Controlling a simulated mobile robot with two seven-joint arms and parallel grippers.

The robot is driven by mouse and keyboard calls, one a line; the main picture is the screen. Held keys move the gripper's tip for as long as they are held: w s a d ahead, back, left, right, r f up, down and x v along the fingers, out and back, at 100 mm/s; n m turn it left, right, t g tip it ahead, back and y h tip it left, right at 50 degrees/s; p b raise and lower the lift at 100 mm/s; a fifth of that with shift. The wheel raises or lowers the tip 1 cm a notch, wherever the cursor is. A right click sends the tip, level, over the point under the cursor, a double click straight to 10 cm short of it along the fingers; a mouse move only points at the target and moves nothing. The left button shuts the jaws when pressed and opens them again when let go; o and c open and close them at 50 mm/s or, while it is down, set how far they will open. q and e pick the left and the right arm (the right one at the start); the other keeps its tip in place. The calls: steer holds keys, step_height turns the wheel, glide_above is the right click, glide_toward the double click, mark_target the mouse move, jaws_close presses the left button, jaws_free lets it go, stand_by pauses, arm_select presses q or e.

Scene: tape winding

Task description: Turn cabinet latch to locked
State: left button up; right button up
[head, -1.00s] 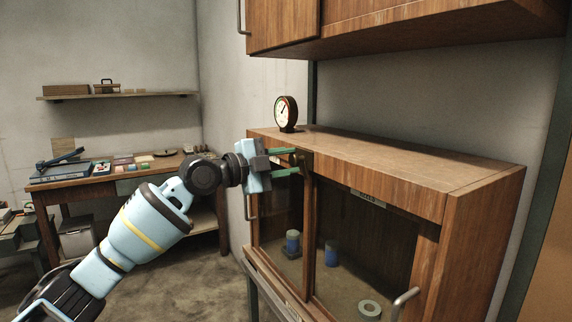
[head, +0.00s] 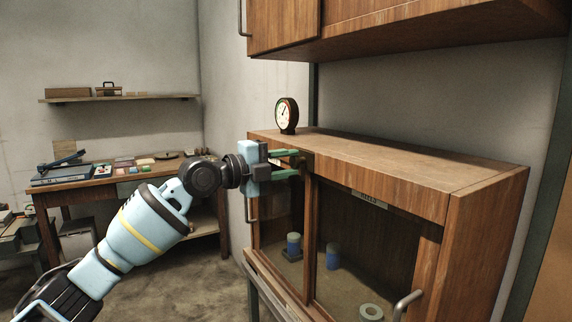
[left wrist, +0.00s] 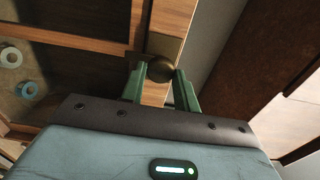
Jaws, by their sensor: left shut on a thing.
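The wooden cabinet (head: 472,210) has glass doors and stands on the right of the head view. Its latch has a round dark brass knob (left wrist: 161,69), seen in the left wrist view on the wooden frame near the top of the doors. My left gripper (head: 299,163) is at the upper front edge of the cabinet, its green fingers reaching in from the left. In the left wrist view the fingers (left wrist: 160,80) are on either side of the knob and shut on it. The fingers partly hide the latch in the head view. My right gripper is not in view.
A round gauge (head: 286,115) stands on the cabinet top. Blue-and-grey spools (head: 293,245) and a tape ring (head: 371,312) are behind the glass. A door handle (head: 408,303) sticks out in front. A wall cupboard (head: 400,30) hangs above. A workbench (head: 110,184) stands far left.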

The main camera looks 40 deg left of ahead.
arm_select(q)
steer(key=o, duration=0.9)
steer(key=shift+o, duration=0.2)
steer(key=shift+s, duration=0.1)
steer(key=shift+s+a+f, duration=0.15)
steer(key=shift+s+a, duration=0.1)
steer(key=b+v, duration=0.3)
steer(key=v, duration=0.4)
steer(key=shift+r, duration=0.2)
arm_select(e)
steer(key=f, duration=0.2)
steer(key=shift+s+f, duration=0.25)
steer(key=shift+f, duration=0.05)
arm_select(q)
steer(key=shift+s+d, duration=0.1)
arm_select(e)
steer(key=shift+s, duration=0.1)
